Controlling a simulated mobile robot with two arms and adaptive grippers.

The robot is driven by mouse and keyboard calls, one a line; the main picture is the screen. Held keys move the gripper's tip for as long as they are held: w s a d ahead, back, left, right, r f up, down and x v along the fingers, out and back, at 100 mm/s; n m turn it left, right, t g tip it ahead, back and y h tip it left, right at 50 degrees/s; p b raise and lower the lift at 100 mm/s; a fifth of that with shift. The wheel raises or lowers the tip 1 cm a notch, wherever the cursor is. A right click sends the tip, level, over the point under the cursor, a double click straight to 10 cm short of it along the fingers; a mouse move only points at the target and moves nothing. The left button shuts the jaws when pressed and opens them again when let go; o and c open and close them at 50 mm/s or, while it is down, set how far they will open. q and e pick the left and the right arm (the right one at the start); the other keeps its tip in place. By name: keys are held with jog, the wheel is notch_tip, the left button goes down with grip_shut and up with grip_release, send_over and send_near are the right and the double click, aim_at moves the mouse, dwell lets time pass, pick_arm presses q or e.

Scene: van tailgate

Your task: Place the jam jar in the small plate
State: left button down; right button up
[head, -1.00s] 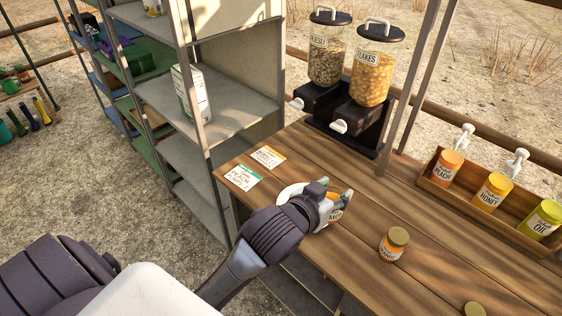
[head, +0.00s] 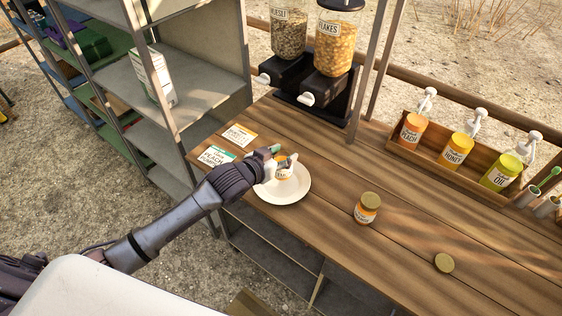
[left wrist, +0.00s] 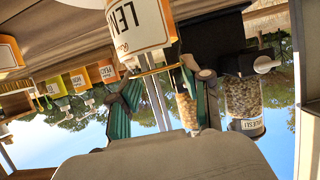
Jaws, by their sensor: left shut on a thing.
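The small white plate (head: 297,194) lies near the left front edge of the wooden counter. My left gripper (head: 277,160) is shut on a small jar (head: 285,174) with orange contents and a white label. The jar is over the plate's far left part; whether its base touches the plate I cannot tell. In the left wrist view the jar (left wrist: 138,25) shows a label reading "LEM", at the fingers (left wrist: 155,90). My right gripper is out of view.
A round gold lid (head: 444,262) lies farther right. A grey shelf (head: 190,95) stands left.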

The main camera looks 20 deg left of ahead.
pick_arm(q)
jog(key=shift+a+f, duration=0.1)
jog(key=shift+a, duration=0.05)
notch_tip(320, 180, down, 3)
jog(key=shift+f+p, duration=0.15)
jog(key=shift+p, duration=0.25)
jog(key=shift+f, duration=0.3)
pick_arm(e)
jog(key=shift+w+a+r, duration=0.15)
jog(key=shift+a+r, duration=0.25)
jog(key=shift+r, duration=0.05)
pick_arm(q)
jog(key=shift+f, duration=0.15)
jog(key=c, duration=0.5)
grip_release()
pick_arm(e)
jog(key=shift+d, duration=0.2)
